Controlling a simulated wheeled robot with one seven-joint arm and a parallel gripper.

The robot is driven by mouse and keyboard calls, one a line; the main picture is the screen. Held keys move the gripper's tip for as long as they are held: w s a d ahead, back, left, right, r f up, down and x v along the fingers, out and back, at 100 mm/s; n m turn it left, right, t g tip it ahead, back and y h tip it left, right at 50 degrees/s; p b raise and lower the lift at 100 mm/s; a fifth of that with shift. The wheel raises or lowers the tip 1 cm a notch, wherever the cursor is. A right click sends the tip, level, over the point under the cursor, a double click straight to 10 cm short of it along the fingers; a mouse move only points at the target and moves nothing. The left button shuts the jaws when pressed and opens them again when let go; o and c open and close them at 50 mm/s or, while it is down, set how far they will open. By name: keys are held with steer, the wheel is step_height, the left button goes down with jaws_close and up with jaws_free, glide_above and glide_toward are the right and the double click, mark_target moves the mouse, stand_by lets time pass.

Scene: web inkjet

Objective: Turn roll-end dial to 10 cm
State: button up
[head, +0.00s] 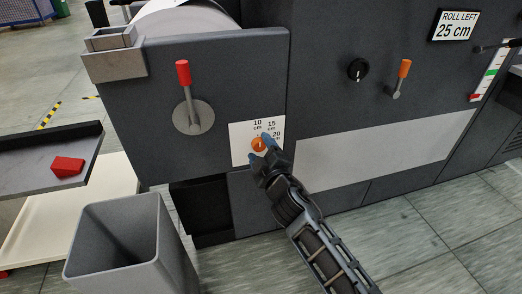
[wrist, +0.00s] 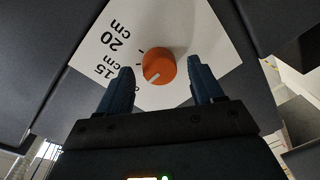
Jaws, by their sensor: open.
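The roll-end dial is an orange round knob (head: 258,145) on a white label plate (head: 240,152) on the dark machine front. The plate reads 10 cm, 15 cm and 20 cm. In the wrist view the dial (wrist: 159,64) has a white pointer mark toward the lower left, on the side of the 15 cm label and a partly hidden label. I cannot tell its exact setting. My gripper (head: 263,150) is at the dial, open. In the wrist view its fingers (wrist: 160,84) stand apart on either side of the dial, with gaps visible.
A display (head: 458,27) reads ROLL LEFT 25 cm. A red-handled lever (head: 184,85), a black knob (head: 357,69) and an orange-handled lever (head: 403,72) are on the machine front. A grey bin (head: 118,240) and a tray (head: 95,134) with a red block (head: 67,166) stand left.

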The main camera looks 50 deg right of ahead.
steer(key=v, duration=0.7)
steer(key=shift+s+a+b, duration=0.2)
steer(key=shift+s+b, duration=0.15)
steer(key=shift+b, duration=0.05)
steer(key=s+a+f+m+y, duration=0.1)
steer(key=s+a+f+y, duration=0.3)
steer(key=s+a, duration=0.75)
steer(key=s+a+r+m+y, duration=0.1)
steer(key=s+a+r+y, duration=0.15)
steer(key=s, duration=0.55)
steer(key=s+a+r+m+y, duration=0.2)
steer(key=s+a+r, duration=0.2)
steer(key=s, duration=0.3)
steer(key=s+r+p, duration=0.2)
steer(key=r+p, duration=0.9)
steer(key=r, duration=0.2)
steer(key=s+r+m+p, duration=0.1)
steer(key=s+r+p, duration=0.1)
steer(key=r+p, duration=1)
steer(key=shift+s+a+r, duration=0.15)
steer(key=shift+a+r, duration=0.25)
steer(key=shift+r, duration=0.45)
steer(key=shift+y, duration=0.25)
